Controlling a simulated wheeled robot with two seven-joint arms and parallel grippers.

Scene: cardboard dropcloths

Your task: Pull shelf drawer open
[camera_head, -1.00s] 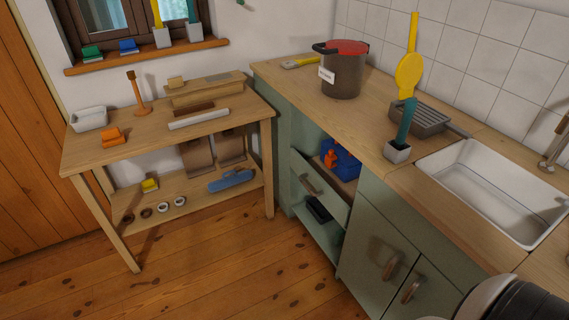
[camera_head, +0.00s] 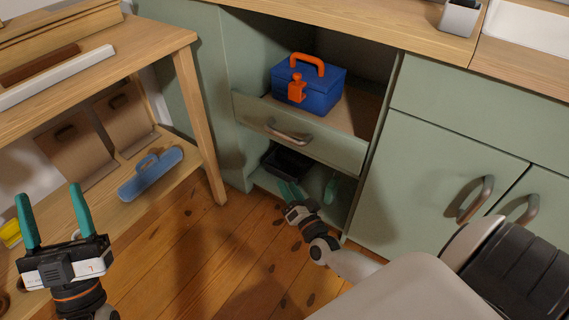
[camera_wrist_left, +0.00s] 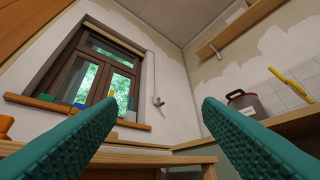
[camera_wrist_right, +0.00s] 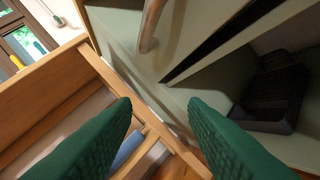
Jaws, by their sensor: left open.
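The shelf drawer has a pale green front (camera_head: 335,149) with a curved metal handle (camera_head: 289,137). It sits in an open cabinet bay, below a blue toolbox (camera_head: 315,92). I cannot tell exactly how far it stands out. My right gripper (camera_head: 288,188) is open and empty, just below the drawer front and apart from the handle. In the right wrist view the handle (camera_wrist_right: 150,25) is above and between the green fingers (camera_wrist_right: 160,106). My left gripper (camera_head: 50,194) is open and empty, fingers up, by the wooden table at left.
A black tray (camera_head: 287,160) lies on the lower shelf, close to my right gripper. The wooden table's leg (camera_head: 200,125) stands left of the cabinet. Closed cabinet doors (camera_head: 415,180) with handles are at right. A blue handled item (camera_head: 150,174) lies on the table's lower shelf.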

